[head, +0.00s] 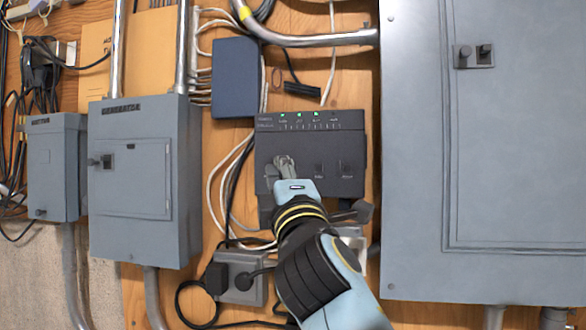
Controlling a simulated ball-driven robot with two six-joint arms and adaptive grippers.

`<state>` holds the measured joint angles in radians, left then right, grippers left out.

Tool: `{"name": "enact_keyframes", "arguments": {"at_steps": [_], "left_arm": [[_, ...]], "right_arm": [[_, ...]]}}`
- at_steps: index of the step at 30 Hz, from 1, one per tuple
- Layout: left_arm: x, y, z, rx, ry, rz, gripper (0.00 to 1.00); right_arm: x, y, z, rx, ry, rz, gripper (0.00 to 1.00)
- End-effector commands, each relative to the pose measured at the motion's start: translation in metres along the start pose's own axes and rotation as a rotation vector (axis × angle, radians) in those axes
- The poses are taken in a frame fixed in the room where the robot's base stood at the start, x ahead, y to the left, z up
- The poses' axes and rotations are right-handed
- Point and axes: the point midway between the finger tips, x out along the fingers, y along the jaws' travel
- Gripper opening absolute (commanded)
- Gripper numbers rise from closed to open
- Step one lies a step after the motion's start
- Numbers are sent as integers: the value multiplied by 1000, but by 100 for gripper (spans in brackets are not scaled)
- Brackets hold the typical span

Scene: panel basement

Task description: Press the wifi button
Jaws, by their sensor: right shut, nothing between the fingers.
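A dark grey router (334,143) is mounted on the wooden wall in the middle of the head view. Lit green lights run along its upper edge. Two small dark buttons (319,169) (346,168) show on the right half of its front; their labels are too small to read. My right gripper (284,163) is shut and empty, in front of the router's left half, and it hides the surface behind it. I cannot tell whether its fingertips touch the router. My left gripper is not in view.
A large grey electrical panel (420,180) stands close on the right. A grey generator box (135,215) and a smaller grey box (50,155) are on the left. A dark blue box (235,78) sits above left of the router. Loose cables hang around the router and outlet box (240,285).

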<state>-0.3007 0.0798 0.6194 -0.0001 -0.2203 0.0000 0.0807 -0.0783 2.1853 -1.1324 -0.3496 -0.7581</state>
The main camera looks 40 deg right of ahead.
Motion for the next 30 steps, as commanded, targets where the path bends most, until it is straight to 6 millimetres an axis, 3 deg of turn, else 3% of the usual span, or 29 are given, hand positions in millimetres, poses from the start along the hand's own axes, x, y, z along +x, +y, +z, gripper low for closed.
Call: {"name": "enact_keyframes", "arguments": {"at_steps": [30], "left_arm": [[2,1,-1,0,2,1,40]], "right_arm": [[7,-4,4,0,0,0,0]]}}
